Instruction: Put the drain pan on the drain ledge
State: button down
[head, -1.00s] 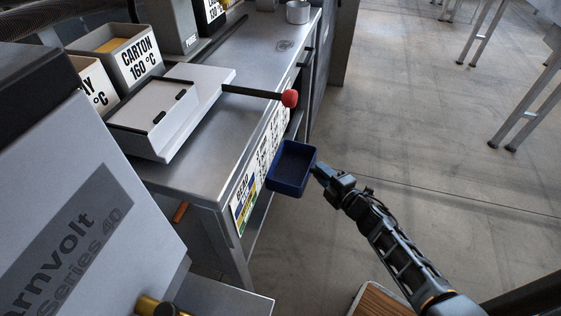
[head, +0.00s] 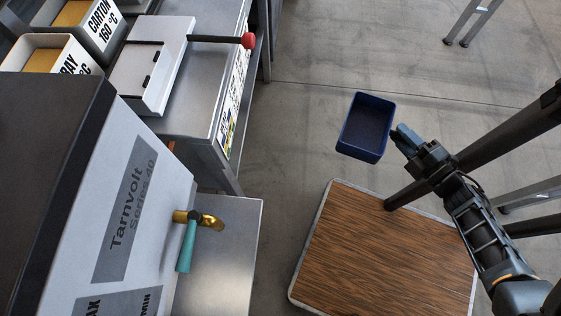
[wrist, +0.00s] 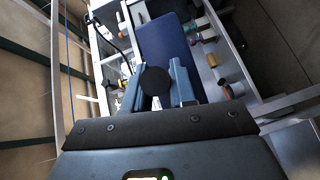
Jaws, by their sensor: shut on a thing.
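The drain pan is a small dark blue open box (head: 366,128), held in the air over the floor in the head view. My gripper (head: 398,136) is shut on its right side. The wrist view shows the blue pan (wrist: 163,48) beyond the gripper's fingers (wrist: 158,88); a dark round part hides some of the grip. The bare metal ledge (head: 228,262), which looks like the drain ledge, juts out below the brass tap (head: 205,220) with a teal handle (head: 186,247). The pan is apart from the ledge, up and to its right.
The grey Tarnvolt machine (head: 100,200) stands at left. A metal bench (head: 205,110) with a red-knobbed lever (head: 248,41) lies beyond it. A wood-topped platform (head: 385,250) and dark posts (head: 500,135) are at right. Open floor lies between bench and pan.

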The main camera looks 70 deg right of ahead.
aim_at(237, 219)
jog(key=u, duration=1.5)
jog(key=l+u, duration=0.1)
jog(key=u, duration=0.3)
jog(key=k+l+u, duration=0.1)
jog(key=u, duration=0.35)
jog(key=k+l+u, duration=0.1)
jog(key=u, duration=0.3)
jog(key=k+l, duration=0.2)
jog(key=k, duration=0.15)
jog(key=k+l, duration=0.2)
jog(key=k, duration=0.2)
jog(key=k+l, duration=0.2)
jog(key=k, duration=0.15)
jog(key=u, duration=0.05)
